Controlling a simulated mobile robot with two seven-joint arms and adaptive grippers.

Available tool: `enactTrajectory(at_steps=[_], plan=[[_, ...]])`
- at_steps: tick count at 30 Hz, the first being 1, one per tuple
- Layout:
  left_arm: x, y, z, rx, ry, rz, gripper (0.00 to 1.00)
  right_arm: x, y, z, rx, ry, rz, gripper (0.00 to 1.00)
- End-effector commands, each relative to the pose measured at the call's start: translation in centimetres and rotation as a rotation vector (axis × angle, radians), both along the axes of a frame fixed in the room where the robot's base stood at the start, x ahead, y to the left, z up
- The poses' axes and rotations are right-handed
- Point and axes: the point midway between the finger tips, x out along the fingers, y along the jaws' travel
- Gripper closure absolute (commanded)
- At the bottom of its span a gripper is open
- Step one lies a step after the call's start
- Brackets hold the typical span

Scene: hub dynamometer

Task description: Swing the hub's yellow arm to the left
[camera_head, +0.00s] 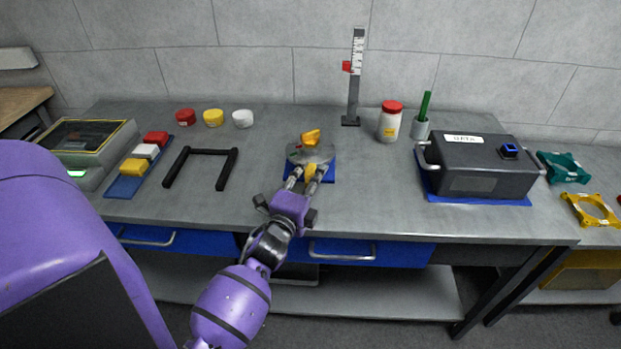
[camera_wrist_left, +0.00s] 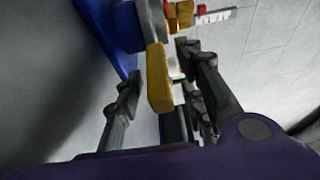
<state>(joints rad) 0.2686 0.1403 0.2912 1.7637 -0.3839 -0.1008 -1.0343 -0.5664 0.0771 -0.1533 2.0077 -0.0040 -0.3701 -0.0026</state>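The hub (camera_head: 322,153) is a round grey unit on a blue base plate, with a yellow piece on top at the back. Its yellow arm (camera_head: 311,171) sticks out at the front towards me. My left gripper (camera_head: 308,174) reaches in from the front, its fingers on either side of the yellow arm. In the left wrist view the yellow arm (camera_wrist_left: 159,80) lies between the spread fingers. A gap shows on its left side; I cannot tell whether the right finger touches it. My right gripper is not in view.
A black U-shaped handle (camera_head: 207,152) lies left of the hub. A grey height gauge (camera_head: 353,85) stands behind, near a red-lidded jar (camera_head: 390,121). A dark box (camera_head: 475,165) sits to the right. The bench between the black handle and hub is clear.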

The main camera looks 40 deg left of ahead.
Motion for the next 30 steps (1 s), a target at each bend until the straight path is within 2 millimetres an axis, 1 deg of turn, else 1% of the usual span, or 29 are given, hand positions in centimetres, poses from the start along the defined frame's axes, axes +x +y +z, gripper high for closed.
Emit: enactTrajectory(at_steps=[2, 3, 9, 11, 22, 30], plan=[[0.0, 0.0, 0.0, 0.000, 0.000, 0.000, 0.64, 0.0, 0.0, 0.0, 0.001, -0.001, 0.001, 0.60], [0.0, 0.0, 0.0, 0.000, 0.000, 0.000, 0.67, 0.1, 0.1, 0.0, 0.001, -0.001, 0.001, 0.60], [0.0, 0.0, 0.0, 0.000, 0.000, 0.000, 0.93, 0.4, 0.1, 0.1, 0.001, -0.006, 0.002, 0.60], [0.0, 0.0, 0.0, 0.000, -0.001, 0.000, 1.00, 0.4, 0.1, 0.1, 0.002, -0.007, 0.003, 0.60], [-0.1, 0.1, 0.1, 0.000, -0.001, -0.005, 1.00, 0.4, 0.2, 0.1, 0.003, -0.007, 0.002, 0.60], [-0.6, 1.0, 0.2, 0.007, 0.001, -0.081, 1.00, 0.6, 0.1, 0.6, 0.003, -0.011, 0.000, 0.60]])
